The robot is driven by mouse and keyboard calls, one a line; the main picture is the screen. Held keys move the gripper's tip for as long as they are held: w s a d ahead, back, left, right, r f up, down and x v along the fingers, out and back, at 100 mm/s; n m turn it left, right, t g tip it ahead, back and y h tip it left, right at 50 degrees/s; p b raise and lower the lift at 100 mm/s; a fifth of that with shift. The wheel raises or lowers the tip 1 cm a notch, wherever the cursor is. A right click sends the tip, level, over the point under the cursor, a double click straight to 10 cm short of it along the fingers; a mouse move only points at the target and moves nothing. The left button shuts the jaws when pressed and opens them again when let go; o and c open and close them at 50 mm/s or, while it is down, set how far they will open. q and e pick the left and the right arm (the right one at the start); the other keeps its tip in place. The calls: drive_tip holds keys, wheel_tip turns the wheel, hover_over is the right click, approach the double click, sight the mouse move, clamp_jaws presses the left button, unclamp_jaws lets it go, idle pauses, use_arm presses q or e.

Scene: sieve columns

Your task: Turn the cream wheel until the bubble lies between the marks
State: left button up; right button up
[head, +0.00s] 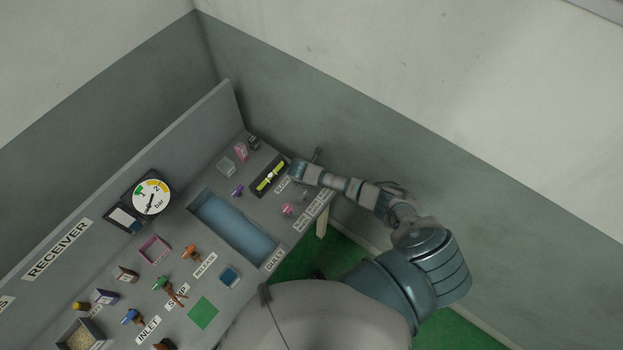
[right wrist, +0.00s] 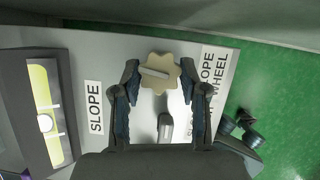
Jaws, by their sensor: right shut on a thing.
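The cream wheel (right wrist: 160,73) has a scalloped rim and a pale bar across its face. My right gripper (right wrist: 159,80) is shut on it, one finger at each side of the rim. In the head view my right gripper (head: 297,172) stands over the panel's far right corner and hides the wheel. The level (head: 270,177) is a yellow-green vial in a dark frame, just left of my gripper. In the right wrist view its pale round bubble (right wrist: 45,123) lies below the vial's middle. My left gripper is not in view.
SLOPE labels (right wrist: 95,107) lie beside the wheel. A grey lever (right wrist: 165,127) stands just below it. A pink knob (head: 288,209) and a purple knob (head: 237,190) stand near the level. A blue trough (head: 235,228) lies left. Green floor (right wrist: 270,90) lies beyond the panel edge.

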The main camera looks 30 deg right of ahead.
drive_tip(key=shift+w+r, duration=0.1)
drive_tip(key=shift+w, duration=0.05)
drive_tip(key=o, duration=1.1)
drive_tip(key=shift+o, duration=0.2)
drive_tip(key=v, duration=1.1)
drive_tip(key=shift+a+r, duration=0.15)
drive_tip(key=shift+r, duration=0.2)
